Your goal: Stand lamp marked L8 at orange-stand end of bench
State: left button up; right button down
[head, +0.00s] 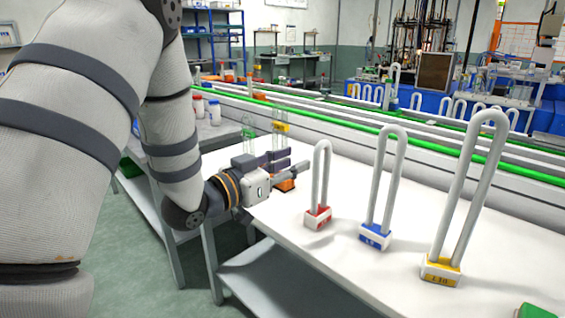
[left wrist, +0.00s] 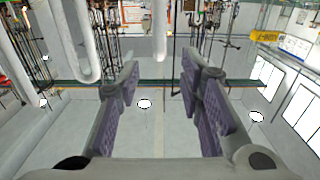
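Three white U-shaped lamps stand upright on the bench (head: 345,262) in the head view: one with a red base (head: 318,217), one with a blue base (head: 375,236), and the largest with a yellow base (head: 441,272) that seems to read L10. The marks on the red and blue bases are too small to read. My left gripper (head: 287,166) is left of the red-base lamp, in front of an orange stand (head: 286,185) that it partly hides. In the left wrist view its fingers (left wrist: 160,75) are apart with nothing between them. My right gripper is out of view.
White lamp loops hang at upper left in the left wrist view (left wrist: 82,45). A green-edged rail (head: 400,139) runs behind the bench.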

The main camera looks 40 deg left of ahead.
pick_arm(q)
jog(key=s+d+f+g, duration=0.2)
jog(key=s+f+g, duration=0.15)
jog(key=f, duration=0.55)
jog(key=s+d+f+n+g+y, duration=0.1)
jog(key=s+d+f+g, duration=0.3)
jog(key=f, duration=0.6)
jog(key=s+d+f+g, duration=0.1)
jog(key=s+f+g, duration=0.3)
jog(key=f, duration=0.5)
jog(key=s+d+f+g, duration=0.2)
jog(key=s+f+g, duration=0.1)
jog(key=s, duration=0.6)
jog(key=s+d+f+g, duration=0.3)
jog(key=s, duration=0.6)
jog(key=s+d+f+g, duration=0.2)
jog(key=s+f+g, duration=0.1)
jog(key=s, duration=0.7)
jog(key=shift+d+f+y, duration=0.3)
jog(key=shift+d+f, duration=0.05)
jog(key=shift+w, duration=0.1)
